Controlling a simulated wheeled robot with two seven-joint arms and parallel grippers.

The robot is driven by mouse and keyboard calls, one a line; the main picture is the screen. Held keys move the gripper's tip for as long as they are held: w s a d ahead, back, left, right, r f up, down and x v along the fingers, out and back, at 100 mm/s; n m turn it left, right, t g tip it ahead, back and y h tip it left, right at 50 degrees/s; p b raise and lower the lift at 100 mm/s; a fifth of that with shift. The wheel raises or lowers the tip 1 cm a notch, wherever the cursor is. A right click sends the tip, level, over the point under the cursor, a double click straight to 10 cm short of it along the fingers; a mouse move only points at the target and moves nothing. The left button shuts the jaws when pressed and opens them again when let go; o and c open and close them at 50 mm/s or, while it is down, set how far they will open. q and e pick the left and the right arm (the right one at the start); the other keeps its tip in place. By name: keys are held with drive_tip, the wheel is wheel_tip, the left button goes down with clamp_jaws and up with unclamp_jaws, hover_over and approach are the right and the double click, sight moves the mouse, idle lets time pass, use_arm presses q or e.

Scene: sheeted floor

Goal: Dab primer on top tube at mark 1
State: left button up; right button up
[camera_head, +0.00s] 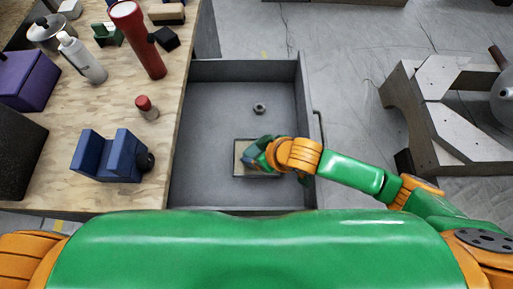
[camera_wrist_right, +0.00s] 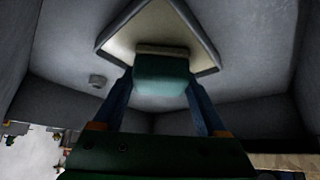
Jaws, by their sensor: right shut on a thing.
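My right gripper (camera_head: 262,158) reaches into the grey drawer from the right. In the right wrist view its two blue fingers (camera_wrist_right: 161,98) are shut on a teal block (camera_wrist_right: 162,76) with a tan edge, perhaps a dabbing pad. The block is over or against a shallow cream tray (camera_head: 239,153) with a dark rim, which also shows in the right wrist view (camera_wrist_right: 192,35); I cannot tell if they touch. My left gripper is not in view. I cannot make out a top tube or a mark 1.
The grey drawer (camera_head: 205,120) also holds a small nut-like piece (camera_head: 260,108). The wooden bench (camera_head: 115,105) at left carries a red flashlight (camera_head: 138,40), a white bottle (camera_head: 83,60), a blue block (camera_head: 108,155) and a purple box (camera_head: 27,80). A grey stand (camera_head: 445,120) is at right.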

sight(257, 151)
drive_tip(key=shift+f+p, duration=0.1)
drive_tip(key=shift+p, duration=0.25)
idle(1.3)
wheel_tip(257, 151, up, 7)
drive_tip(key=p, duration=0.9)
drive_tip(key=shift+r, duration=0.2)
drive_tip(key=shift+f, duration=0.15)
